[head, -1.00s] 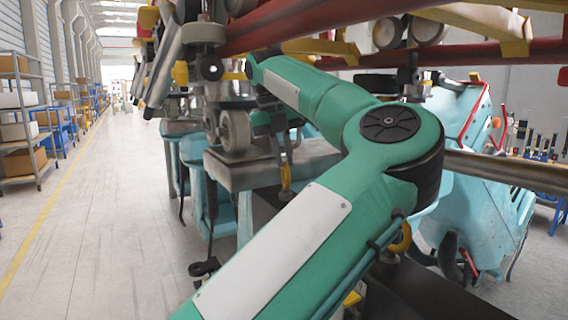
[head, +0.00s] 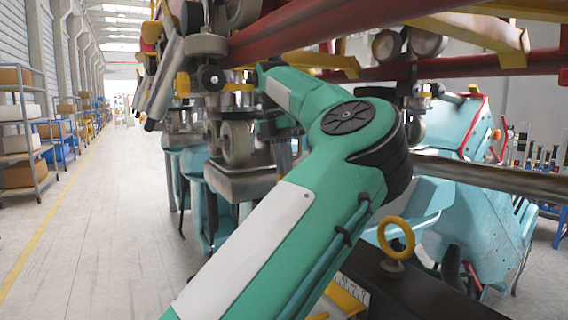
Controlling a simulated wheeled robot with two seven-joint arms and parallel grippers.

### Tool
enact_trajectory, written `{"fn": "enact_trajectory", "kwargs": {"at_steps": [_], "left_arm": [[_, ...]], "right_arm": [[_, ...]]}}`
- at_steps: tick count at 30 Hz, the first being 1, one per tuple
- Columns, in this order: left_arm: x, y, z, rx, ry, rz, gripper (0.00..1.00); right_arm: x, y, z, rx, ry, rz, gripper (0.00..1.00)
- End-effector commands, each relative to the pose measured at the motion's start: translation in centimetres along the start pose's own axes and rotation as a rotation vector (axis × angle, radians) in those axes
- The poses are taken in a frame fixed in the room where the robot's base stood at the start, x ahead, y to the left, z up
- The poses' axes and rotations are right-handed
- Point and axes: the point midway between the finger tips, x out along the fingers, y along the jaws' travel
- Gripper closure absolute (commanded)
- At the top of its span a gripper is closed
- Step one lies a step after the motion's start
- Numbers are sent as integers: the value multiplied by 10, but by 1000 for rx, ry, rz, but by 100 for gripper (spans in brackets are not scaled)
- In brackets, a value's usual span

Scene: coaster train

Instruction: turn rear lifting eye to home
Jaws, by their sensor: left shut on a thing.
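My left arm reaches up from the bottom in green, and its wrist bends down behind the forearm. My left gripper (head: 284,156) points down over a grey metal block and is partly hidden. It is shut on the rear lifting eye, a yellow eye that the forearm now hides; the earlier frame shows it at the fingertips. Another yellow lifting eye (head: 396,237) stands upright on a dark beam at the lower right, apart from the gripper. My right gripper is not in view.
Red rails (head: 470,68) with yellow brackets run close overhead. A grey tube (head: 500,177) crosses on the right. Grey wheels (head: 237,143) and the metal block (head: 235,182) crowd the gripper. Light blue car shells stand behind. The aisle (head: 90,220) on the left is clear.

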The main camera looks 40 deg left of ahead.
Motion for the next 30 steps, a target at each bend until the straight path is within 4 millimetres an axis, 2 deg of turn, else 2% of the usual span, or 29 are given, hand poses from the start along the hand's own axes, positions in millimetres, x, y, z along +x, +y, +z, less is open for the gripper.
{"fn": "enact_trajectory", "kwargs": {"at_steps": [17,30], "left_arm": [[1,0,3,539,102,-1,100],[2,0,5,949,181,0,100]], "right_arm": [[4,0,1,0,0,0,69],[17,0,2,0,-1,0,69]]}}
